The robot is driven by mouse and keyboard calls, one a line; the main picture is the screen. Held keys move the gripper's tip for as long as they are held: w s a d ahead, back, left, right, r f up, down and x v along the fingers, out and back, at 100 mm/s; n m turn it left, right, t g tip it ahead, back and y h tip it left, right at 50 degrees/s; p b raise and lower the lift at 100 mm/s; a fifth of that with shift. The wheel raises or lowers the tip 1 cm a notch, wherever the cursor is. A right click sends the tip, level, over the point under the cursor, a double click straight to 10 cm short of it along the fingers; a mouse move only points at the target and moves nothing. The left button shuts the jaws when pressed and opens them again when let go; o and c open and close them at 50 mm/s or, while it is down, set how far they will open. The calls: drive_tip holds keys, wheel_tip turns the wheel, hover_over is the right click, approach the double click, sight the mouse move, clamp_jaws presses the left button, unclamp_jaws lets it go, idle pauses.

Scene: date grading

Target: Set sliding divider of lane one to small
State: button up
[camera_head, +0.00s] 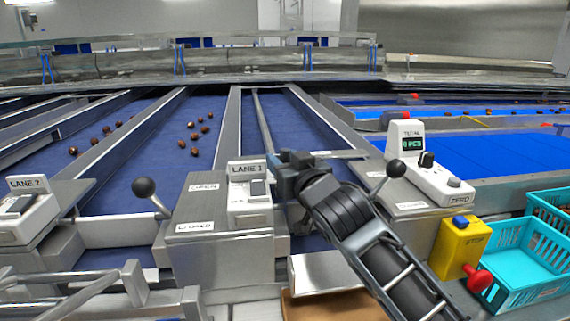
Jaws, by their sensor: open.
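Lane one is the blue belt behind the box marked LANE 1 (246,168). A thin grey rail (262,122), which looks like the sliding divider, runs lengthwise along the belt near its left wall. My gripper (284,166) is open at the near end of this rail, just right of the LANE 1 box. The gripper and wrist cover the rail's near end and any handle or size marks there. I cannot tell whether the fingers touch the rail.
Black-knobbed levers stand left (144,187) and right (395,168) of my gripper. A TOTAL counter box (407,140), a yellow stop box (460,245) and teal crates (520,297) are at right. Dates (194,151) lie on the belt to the left.

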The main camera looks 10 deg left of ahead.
clamp_jaws()
idle(0.3)
